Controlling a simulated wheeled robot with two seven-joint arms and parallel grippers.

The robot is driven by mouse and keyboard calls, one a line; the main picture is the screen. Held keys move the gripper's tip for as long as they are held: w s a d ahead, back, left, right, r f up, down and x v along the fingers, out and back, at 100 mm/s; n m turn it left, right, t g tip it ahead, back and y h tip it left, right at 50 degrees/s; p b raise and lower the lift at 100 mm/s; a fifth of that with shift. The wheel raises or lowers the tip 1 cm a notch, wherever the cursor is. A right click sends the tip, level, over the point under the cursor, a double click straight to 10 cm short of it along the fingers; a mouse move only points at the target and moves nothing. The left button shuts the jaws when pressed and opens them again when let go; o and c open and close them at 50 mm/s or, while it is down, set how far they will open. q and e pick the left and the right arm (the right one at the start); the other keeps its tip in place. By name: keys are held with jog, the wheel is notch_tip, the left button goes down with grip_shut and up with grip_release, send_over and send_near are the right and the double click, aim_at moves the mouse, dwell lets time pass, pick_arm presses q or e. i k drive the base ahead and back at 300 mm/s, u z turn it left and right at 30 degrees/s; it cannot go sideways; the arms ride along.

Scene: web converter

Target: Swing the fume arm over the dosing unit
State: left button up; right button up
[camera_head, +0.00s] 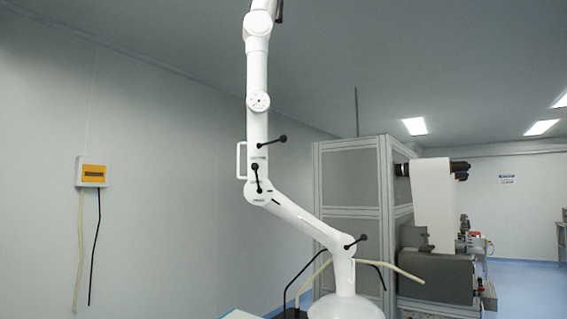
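The white fume arm (257,130) hangs from above in the middle of the view. Its upper links run nearly straight down to an elbow, and its lower link slants down to the right. It ends in a white hood (345,306), cut off by the bottom edge. A white loop handle (241,160) sits on the left of the upright link, and several black levers stick out at the joints. I cannot tell which thing is the dosing unit. Neither of my grippers is in view.
A grey panelled cabinet (348,180) stands behind the fume arm. A white and grey machine (435,205) is right of it. Black and cream hoses (400,271) run beside the hood. A yellow and white box (92,171) with hanging cables is on the left wall.

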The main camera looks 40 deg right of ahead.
aim_at(258, 24)
jog(key=z, duration=0.6)
jog(key=i, duration=1.95)
jog(key=u, duration=0.6)
